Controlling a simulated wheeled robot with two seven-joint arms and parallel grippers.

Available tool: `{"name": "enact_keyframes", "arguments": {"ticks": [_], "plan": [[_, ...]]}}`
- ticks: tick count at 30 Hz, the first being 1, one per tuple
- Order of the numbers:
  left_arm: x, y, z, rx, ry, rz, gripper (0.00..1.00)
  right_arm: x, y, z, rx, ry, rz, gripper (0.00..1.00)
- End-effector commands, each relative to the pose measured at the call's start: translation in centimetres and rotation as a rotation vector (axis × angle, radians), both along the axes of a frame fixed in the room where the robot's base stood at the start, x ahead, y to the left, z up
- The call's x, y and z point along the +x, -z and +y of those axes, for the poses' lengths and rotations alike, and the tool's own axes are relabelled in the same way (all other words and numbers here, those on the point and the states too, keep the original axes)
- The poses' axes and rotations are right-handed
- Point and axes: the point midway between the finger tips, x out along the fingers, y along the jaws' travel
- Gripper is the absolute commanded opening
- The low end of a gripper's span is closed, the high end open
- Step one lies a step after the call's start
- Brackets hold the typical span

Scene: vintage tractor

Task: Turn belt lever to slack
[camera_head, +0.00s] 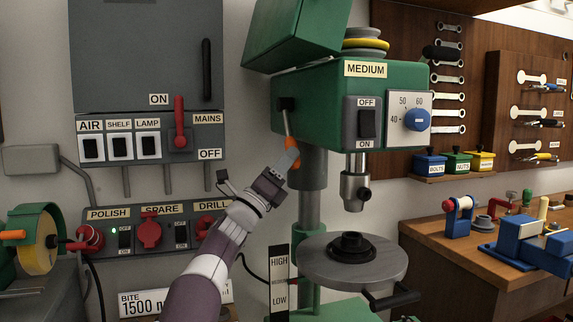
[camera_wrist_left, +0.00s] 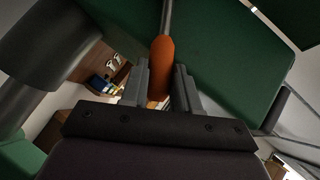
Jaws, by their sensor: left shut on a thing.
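The belt lever (camera_head: 287,122) is a thin metal rod on a black pivot at the left side of the green drill press head (camera_head: 335,100). It hangs down, slightly tilted, and ends in an orange grip. My left gripper (camera_head: 290,160) is shut on this orange grip from below left. In the left wrist view the orange grip (camera_wrist_left: 161,68) stands between the two grey fingers of my left gripper (camera_wrist_left: 160,88), with the rod running up from it. I see no slack or tight label by the lever. My right gripper is not in view.
The belt cover (camera_head: 298,35) sits raised and tilted above the head, with pulleys (camera_head: 365,42) beside it. The column (camera_head: 309,205) and round table (camera_head: 352,262) are close to my left arm. A switch panel (camera_head: 150,235) is on the wall at left. A workbench (camera_head: 490,255) stands at right.

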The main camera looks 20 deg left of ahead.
Motion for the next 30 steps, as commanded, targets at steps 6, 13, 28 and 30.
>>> {"name": "enact_keyframes", "arguments": {"ticks": [6, 13, 28, 30], "plan": [[0.2, 0.4, 0.0, 0.007, -0.001, 0.001, 0.0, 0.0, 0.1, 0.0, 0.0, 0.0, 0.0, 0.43], [0.2, 0.4, 0.0, 0.006, -0.002, 0.002, 0.46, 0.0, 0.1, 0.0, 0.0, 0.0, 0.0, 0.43], [-1.4, 1.9, 0.9, 0.004, -0.003, -0.001, 0.56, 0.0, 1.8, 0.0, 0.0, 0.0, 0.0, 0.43], [-2.5, 3.0, 1.6, 0.004, -0.003, -0.001, 0.56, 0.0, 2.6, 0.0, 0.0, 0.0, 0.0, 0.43]]}}
